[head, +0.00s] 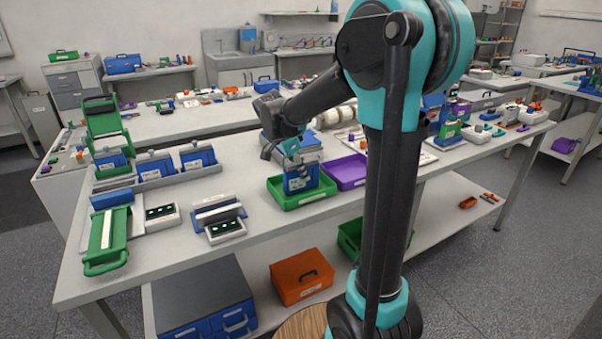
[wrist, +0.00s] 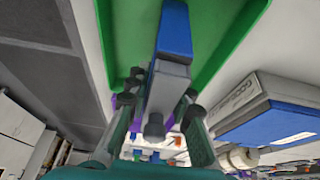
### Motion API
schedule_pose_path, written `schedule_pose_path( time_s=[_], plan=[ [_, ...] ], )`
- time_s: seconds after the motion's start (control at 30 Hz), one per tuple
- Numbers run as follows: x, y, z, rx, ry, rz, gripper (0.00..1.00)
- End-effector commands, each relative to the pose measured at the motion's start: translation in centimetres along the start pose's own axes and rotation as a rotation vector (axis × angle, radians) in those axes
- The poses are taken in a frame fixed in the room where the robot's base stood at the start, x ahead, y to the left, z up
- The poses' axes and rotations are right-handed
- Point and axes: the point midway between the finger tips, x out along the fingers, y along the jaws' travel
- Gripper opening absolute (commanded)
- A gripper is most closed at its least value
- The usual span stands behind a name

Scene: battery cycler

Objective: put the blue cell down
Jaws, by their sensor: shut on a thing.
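The blue cell (head: 298,184) has a grey top and stands roughly upright within the outline of the green tray (head: 318,195). My gripper (head: 293,157) is above it, shut on its top end. In the wrist view the cell's blue body (wrist: 175,28) and grey top show between the fingers of my gripper (wrist: 160,105). The green tray (wrist: 232,35) spreads around the cell there. Whether the cell's bottom touches the tray floor cannot be told.
A purple tray (head: 346,172) adjoins on the right. A grey-and-blue box (wrist: 268,112) stands close to my gripper. Several blue cells (head: 154,163) stand in a rack to the left, near a green-handled fixture (head: 106,240).

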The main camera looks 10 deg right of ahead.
Motion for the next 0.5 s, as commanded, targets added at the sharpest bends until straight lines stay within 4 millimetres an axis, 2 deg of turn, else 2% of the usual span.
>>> schedule_pose_path(
  time_s=[0.37,0.4,0.5],
  plan=[
    [0.32,-0.01,0.11,0.000,0.001,0.000,0.00],
    [0.36,-0.03,0.15,0.000,0.000,0.000,0.24],
    [0.35,-0.02,0.14,0.000,0.000,0.000,0.36]
  ],
)
